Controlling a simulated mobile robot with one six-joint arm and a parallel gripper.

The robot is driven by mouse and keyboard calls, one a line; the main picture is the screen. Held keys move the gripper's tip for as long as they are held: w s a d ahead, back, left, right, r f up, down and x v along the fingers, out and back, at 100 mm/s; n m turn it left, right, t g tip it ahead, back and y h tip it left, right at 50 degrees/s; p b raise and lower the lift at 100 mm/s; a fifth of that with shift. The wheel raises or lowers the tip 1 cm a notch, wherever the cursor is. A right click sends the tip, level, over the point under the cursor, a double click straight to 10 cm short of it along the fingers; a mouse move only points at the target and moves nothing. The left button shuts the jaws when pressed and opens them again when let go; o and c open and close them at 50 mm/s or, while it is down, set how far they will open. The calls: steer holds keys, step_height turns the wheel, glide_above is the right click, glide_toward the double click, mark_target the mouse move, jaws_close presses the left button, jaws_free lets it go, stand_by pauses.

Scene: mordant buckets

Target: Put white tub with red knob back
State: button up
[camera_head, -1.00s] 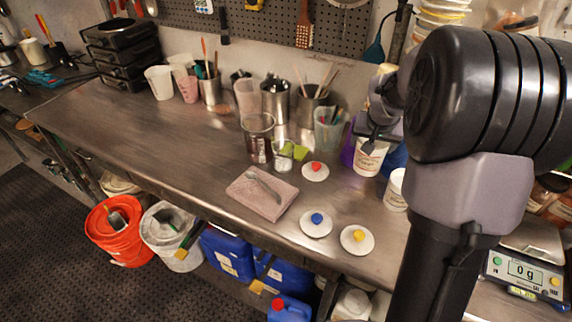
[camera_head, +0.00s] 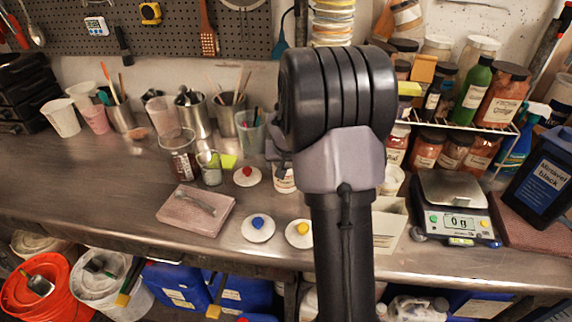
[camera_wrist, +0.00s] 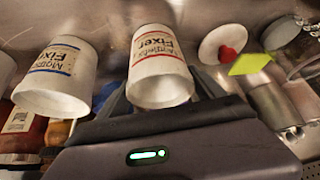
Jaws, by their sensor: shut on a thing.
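A white tub with a red-striped "Fixer" label (camera_wrist: 160,62) is between the fingers of my gripper (camera_wrist: 162,90) in the wrist view. It has no lid on it. In the head view the tub (camera_head: 284,181) is partly hidden behind my arm, and my gripper is mostly hidden too. I cannot tell whether the tub touches the bench. A white lid with a red knob (camera_head: 247,176) lies on the bench just left of the tub; it also shows in the wrist view (camera_wrist: 224,44). A similar tub with a blue-striped label (camera_wrist: 60,72) stands beside the held one.
Lids with a blue knob (camera_head: 258,228) and a yellow knob (camera_head: 299,233) lie nearer the bench's front edge. A pink cloth (camera_head: 196,208), beakers, a scale (camera_head: 455,205) and a jar rack (camera_head: 470,125) surround the area. The left of the bench is clearer.

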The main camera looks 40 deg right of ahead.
steer(key=o, duration=1.7)
